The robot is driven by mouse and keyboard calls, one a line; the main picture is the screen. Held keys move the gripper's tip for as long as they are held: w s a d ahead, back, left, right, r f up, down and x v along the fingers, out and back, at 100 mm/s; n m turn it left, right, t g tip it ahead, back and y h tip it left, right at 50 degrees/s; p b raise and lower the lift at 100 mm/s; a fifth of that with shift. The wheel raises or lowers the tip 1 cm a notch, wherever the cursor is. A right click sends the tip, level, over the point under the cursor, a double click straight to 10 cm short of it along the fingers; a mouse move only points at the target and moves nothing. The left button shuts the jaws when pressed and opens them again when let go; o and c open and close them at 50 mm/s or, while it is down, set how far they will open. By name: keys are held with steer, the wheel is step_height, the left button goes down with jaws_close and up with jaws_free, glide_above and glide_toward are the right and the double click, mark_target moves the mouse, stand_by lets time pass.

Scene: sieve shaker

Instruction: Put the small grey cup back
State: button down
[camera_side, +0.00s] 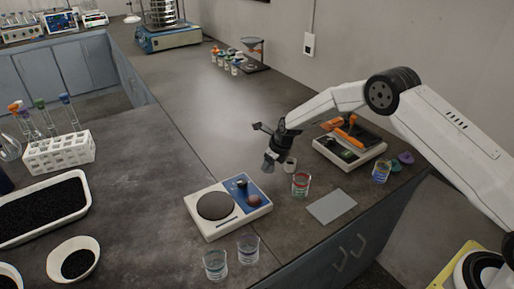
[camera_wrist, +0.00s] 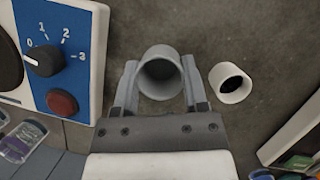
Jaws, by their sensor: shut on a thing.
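My gripper (camera_side: 270,154) is shut on the small grey cup (camera_side: 268,165) just to the right of the blue-and-white device. In the wrist view the grey cup (camera_wrist: 160,72) sits between the two fingers, one on each side, with its round open mouth facing the camera. Its inside is shaded and looks empty. Whether its base touches the bench is not clear. A second, whiter small cup (camera_wrist: 230,83) with dark contents stands close to the right finger; it also shows in the side view (camera_side: 290,165).
The device (camera_side: 228,207) with a round plate, dial and red button is close on the left. A red-marked glass beaker (camera_side: 301,184), a grey mat (camera_side: 331,206) and a balance (camera_side: 349,150) lie to the right.

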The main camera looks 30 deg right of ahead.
mark_target(268, 170)
steer(key=shift+f, duration=0.1)
steer(key=shift+w+f, duration=0.1)
steer(key=shift+w, duration=0.1)
steer(key=shift+f, duration=1.55)
steer(key=shift+f, duration=0.1)
steer(key=shift+c, duration=0.6)
jaws_free()
